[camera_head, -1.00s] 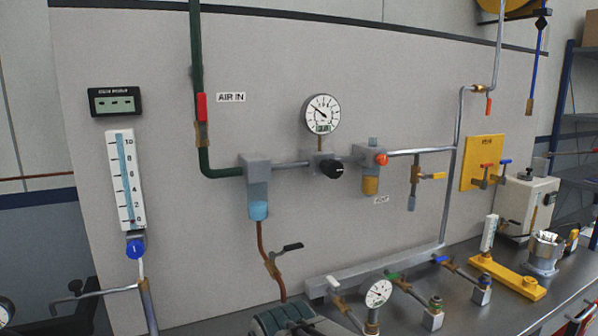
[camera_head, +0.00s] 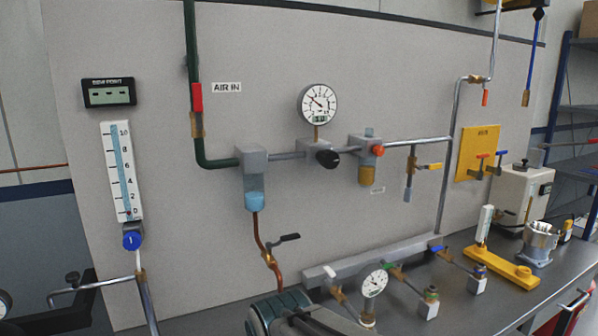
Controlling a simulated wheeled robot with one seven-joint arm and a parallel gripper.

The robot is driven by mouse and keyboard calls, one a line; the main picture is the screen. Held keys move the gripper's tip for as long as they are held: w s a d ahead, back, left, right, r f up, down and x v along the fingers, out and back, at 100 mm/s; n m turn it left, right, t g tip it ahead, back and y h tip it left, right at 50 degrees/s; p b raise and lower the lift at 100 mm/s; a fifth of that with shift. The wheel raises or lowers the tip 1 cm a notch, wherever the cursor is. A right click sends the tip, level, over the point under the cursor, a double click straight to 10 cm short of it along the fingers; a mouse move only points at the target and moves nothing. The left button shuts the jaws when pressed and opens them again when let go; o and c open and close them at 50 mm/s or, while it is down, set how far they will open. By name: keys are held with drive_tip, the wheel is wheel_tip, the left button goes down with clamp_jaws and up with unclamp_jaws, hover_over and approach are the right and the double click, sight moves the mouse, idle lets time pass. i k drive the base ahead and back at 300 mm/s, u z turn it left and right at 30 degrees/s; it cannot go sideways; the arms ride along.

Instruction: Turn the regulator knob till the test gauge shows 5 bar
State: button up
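The black regulator knob (camera_head: 327,159) sticks out of the grey regulator body on the wall panel, in line with the air pipe. A round white gauge (camera_head: 319,103) stands on a short brass stem above the regulator; its needle points to the upper left, but the numbers are too small to read. A second round gauge (camera_head: 374,283) stands low on the bench by the manifold; its reading is also unreadable. The frames do not show which one is the test gauge. My gripper is not in view.
A filter bowl (camera_head: 254,190) hangs left of the regulator and a lubricator (camera_head: 366,160) with a red knob sits close on its right. A manifold rail (camera_head: 375,258) with several valves lies along the bench.

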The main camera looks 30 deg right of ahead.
sight(329, 159)
drive_tip(key=k, duration=1)
drive_tip(key=z, duration=1.6)
drive_tip(key=i, duration=1.1)
drive_tip(key=u, duration=1.5)
